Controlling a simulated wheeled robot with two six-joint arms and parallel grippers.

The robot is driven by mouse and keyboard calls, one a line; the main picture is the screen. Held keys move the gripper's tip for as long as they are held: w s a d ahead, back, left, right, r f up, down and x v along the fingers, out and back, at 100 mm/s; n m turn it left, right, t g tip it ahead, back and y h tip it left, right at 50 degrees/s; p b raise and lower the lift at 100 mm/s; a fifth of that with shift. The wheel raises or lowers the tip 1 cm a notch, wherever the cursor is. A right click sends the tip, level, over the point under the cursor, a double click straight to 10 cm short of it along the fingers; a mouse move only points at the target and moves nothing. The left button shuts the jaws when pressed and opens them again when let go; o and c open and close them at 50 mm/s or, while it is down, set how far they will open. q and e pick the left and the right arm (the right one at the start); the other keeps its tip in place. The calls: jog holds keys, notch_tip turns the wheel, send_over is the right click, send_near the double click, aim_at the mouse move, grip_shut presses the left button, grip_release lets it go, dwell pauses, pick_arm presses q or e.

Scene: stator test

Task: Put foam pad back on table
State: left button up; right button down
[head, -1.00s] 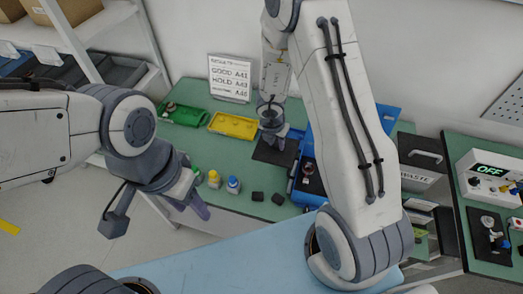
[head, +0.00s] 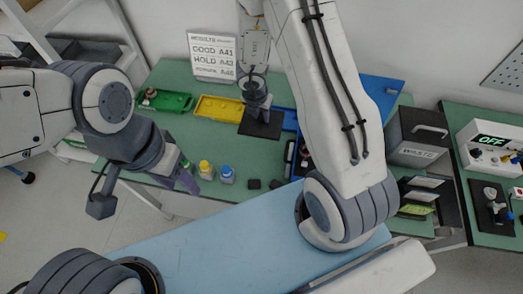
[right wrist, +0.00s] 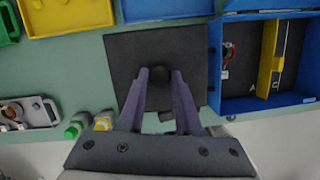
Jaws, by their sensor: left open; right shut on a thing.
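The foam pad (head: 260,129) is a flat black square with a small round knob in its middle. In the right wrist view the pad (right wrist: 128,52) lies beyond my fingers. My right gripper (right wrist: 163,76) is shut on the knob, one purple finger at each side. In the head view my right gripper (head: 259,110) is over the pad's middle. The pad is over the green table (head: 185,132), left of the blue box (right wrist: 262,103). I cannot tell whether its underside touches the table. My left gripper (head: 183,178) is open and empty at the table's front left.
A yellow tray (head: 219,109) and a green tray (head: 166,101) are left of the pad. Yellow-capped (head: 206,170) and blue-capped (head: 227,174) bottles and small black blocks (head: 254,184) stand near the front edge. A waste bin (head: 417,137) is at the right.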

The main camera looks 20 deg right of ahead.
aim_at(260, 124)
jog(key=b+x, duration=0.1)
jog(key=x, duration=0.1)
jog(key=b+x, duration=0.2)
jog(key=s+a+b+x, duration=0.1)
jog(key=b+x, duration=0.1)
jog(key=shift+f, duration=0.25)
jog(key=b+x, duration=0.2)
jog(key=x, duration=0.1)
jog(key=s+a+b+x, duration=0.1)
jog(key=b+x, duration=0.4)
jog(key=x, duration=0.2)
jog(key=shift+s+a+f, duration=0.25)
jog(key=shift+a, duration=0.15)
jog(key=shift+r, duration=0.1)
jog(key=c, duration=1)
grip_release()
jog(key=shift+b, duration=0.3)
jog(key=o, duration=0.4)
